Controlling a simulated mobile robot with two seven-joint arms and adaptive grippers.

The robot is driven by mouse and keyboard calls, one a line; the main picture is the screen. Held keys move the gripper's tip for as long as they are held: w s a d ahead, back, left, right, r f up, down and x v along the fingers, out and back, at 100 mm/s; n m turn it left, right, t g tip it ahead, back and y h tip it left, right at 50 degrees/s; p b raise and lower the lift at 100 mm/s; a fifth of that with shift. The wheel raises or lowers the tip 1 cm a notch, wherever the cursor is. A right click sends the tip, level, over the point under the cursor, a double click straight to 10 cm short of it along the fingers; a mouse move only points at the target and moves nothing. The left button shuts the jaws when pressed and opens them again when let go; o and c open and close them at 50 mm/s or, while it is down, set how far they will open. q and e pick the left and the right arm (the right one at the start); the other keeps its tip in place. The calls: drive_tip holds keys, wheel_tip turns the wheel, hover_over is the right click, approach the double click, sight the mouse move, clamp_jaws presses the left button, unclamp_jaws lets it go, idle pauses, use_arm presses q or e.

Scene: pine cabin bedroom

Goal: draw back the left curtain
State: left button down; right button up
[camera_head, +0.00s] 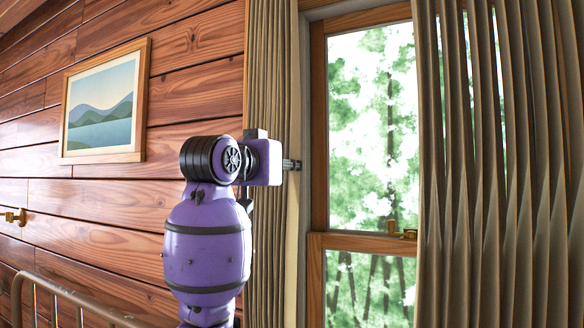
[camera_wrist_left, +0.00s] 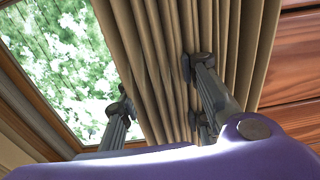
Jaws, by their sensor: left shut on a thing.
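The left curtain (camera_head: 270,80) is beige and pleated. It hangs bunched in a narrow strip at the left side of the window (camera_head: 370,130), and most of the glass beside it is bare. My left gripper (camera_head: 291,164) is at the curtain's window-side edge, at about mid-height of the view. In the left wrist view the curtain (camera_wrist_left: 180,40) runs between the fingers of my left gripper (camera_wrist_left: 158,88), which is shut on its folds. My purple wrist hides part of the curtain in the head view. My right gripper is not in view.
The right curtain (camera_head: 500,180) hangs in wide folds over the window's right part. A brass latch (camera_head: 408,234) sits on the window's cross rail. A framed picture (camera_head: 105,105) and a brass fitting (camera_head: 14,217) are on the plank wall. A metal rail (camera_head: 85,300) stands at lower left.

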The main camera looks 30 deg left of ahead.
use_arm(q)
drive_tip(key=c, duration=1.2)
unclamp_jaws()
drive_tip(key=shift+s, duration=0.2)
drive_tip(key=shift+w, duration=0.1)
drive_tip(key=s, duration=1.2)
